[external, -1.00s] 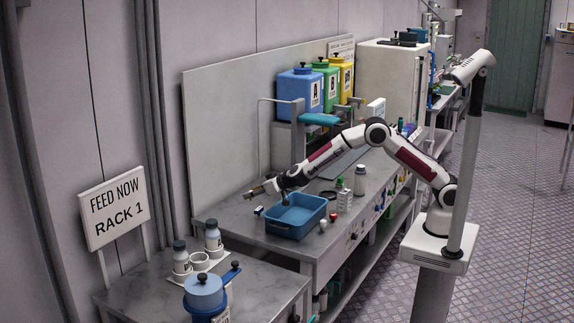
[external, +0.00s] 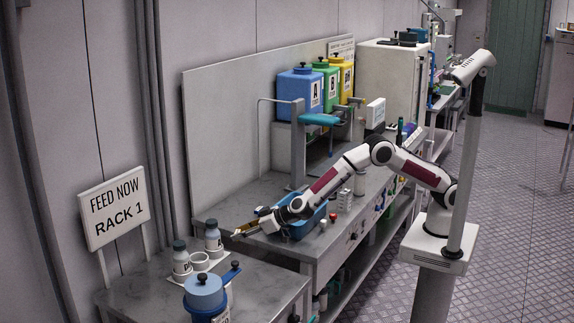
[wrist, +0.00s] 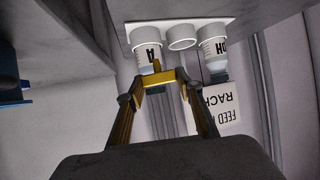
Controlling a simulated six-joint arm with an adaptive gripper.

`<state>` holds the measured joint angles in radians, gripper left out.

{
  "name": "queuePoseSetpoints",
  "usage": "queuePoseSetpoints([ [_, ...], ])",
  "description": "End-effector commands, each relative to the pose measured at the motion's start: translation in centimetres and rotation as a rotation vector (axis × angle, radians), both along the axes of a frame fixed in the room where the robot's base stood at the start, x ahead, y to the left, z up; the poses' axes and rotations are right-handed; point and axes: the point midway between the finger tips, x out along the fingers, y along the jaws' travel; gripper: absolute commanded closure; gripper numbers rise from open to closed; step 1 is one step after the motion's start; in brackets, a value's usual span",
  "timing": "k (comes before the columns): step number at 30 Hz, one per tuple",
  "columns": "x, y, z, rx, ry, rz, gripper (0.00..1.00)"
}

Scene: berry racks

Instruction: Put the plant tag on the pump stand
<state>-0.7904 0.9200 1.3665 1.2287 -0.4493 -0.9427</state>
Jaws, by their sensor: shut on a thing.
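My gripper (external: 246,231) is shut on a small piece at its fingertips, apparently the plant tag; the fingers hide most of it. The cups hold bottle A (wrist: 147,56) and a pH bottle (wrist: 213,52); the middle cup (wrist: 181,38) is empty.
A blue lidded pot (external: 205,292) stands at the front of the near table. The blue bin (external: 310,222) is under my wrist on the far bench. A "FEED NOW RACK 1" sign (external: 113,207) stands at the left. A gap separates the tables.

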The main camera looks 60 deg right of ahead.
Motion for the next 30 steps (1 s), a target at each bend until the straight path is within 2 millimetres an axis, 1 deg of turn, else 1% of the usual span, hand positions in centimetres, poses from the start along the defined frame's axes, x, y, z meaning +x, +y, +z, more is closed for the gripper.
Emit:
queuePoseSetpoints([
  [11, 0.1, -0.1, 0.0, 0.009, 0.002, -0.008, 0.75],
  [14, 0.1, -0.1, -0.2, 0.008, 0.003, -0.007, 0.75],
  [17, 0.1, -0.2, -1.0, 0.008, 0.003, -0.008, 0.75],
  [27, 0.1, -0.2, -5.3, 0.007, 0.003, -0.007, 0.75],
  [30, 0.1, -0.1, -5.9, 0.008, 0.003, -0.007, 0.75],
])
